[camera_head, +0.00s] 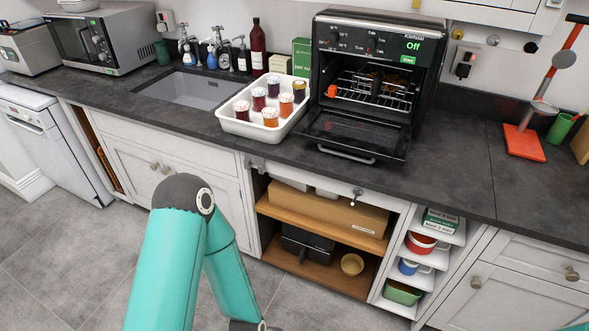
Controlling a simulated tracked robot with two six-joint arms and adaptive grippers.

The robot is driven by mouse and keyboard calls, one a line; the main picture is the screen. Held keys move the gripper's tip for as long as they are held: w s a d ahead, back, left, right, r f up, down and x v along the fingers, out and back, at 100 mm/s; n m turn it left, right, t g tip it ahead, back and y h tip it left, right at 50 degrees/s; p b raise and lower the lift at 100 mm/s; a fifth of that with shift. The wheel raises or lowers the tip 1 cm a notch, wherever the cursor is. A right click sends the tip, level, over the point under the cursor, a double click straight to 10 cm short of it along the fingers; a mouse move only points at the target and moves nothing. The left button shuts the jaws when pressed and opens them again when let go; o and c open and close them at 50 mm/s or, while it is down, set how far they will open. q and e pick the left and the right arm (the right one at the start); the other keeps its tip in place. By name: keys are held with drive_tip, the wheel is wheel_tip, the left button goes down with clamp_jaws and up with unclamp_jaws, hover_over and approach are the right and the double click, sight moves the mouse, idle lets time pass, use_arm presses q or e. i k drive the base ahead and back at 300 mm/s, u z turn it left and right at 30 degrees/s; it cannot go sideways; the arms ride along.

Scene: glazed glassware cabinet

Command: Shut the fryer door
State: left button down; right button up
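The black fryer (427,72) stands on the dark worktop and its green display reads "Off". Its glass door (355,132) is hinged at the bottom and open, folded down towards me. The door's handle bar (345,154) is at its front edge, close to the worktop's front edge. Inside, a wire rack holds dark items and a small orange-red item. My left arm rises from the bottom and bends back down in front of the cupboards, well short of the door. Neither gripper's fingers show in this view.
A white tray (248,132) of several jars stands immediately left of the fryer door. A sink (193,90) and microwave are further left. The worktop right of the fryer is clear up to a red-based stand (524,143). Open shelves (330,212) lie below the door.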

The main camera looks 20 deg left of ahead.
sight(363, 135)
drive_tip(key=u, duration=0.05)
drive_tip(key=k, duration=0.3)
drive_tip(key=z, duration=0.7)
drive_tip(key=i, duration=1.6)
drive_tip(key=u, duration=0.7)
